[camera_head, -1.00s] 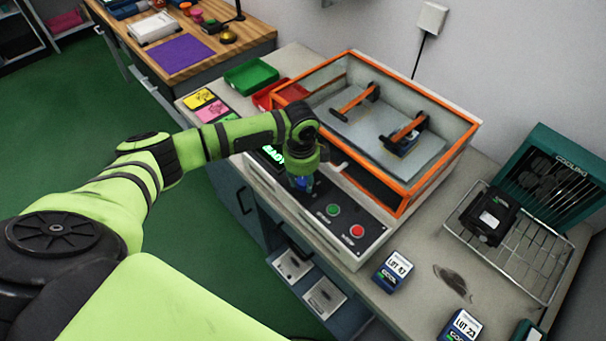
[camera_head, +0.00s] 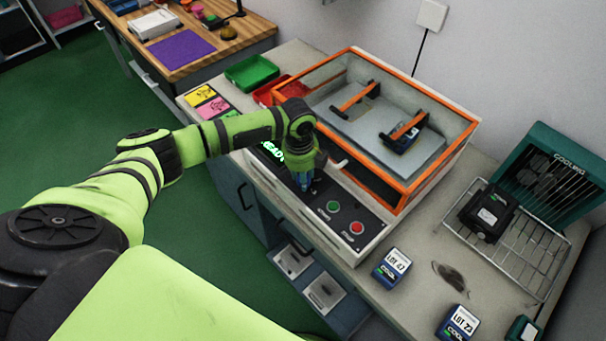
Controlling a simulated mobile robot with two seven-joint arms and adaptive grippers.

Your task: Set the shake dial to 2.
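The shaker's control panel (camera_head: 378,224) runs along the front of the orange-framed chamber (camera_head: 398,210). It has a lit green display (camera_head: 270,151), partly hidden by my arm, a green button (camera_head: 334,207) and a red button (camera_head: 357,227). My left gripper (camera_head: 303,182) points down at the panel between the display and the green button. No dial shows clearly; the gripper and wrist cover that part of the panel. The fingers are too small and dark to tell whether they are open or shut, or touching anything. My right gripper is out of view.
A dark battery-like block (camera_head: 405,135) sits inside the chamber near orange-and-black clamps. Blue blocks (camera_head: 392,268) and (camera_head: 458,322) stand on the bench to the right. A wire rack (camera_head: 535,255) holds a black block (camera_head: 488,215) before a green cooling unit (camera_head: 560,165).

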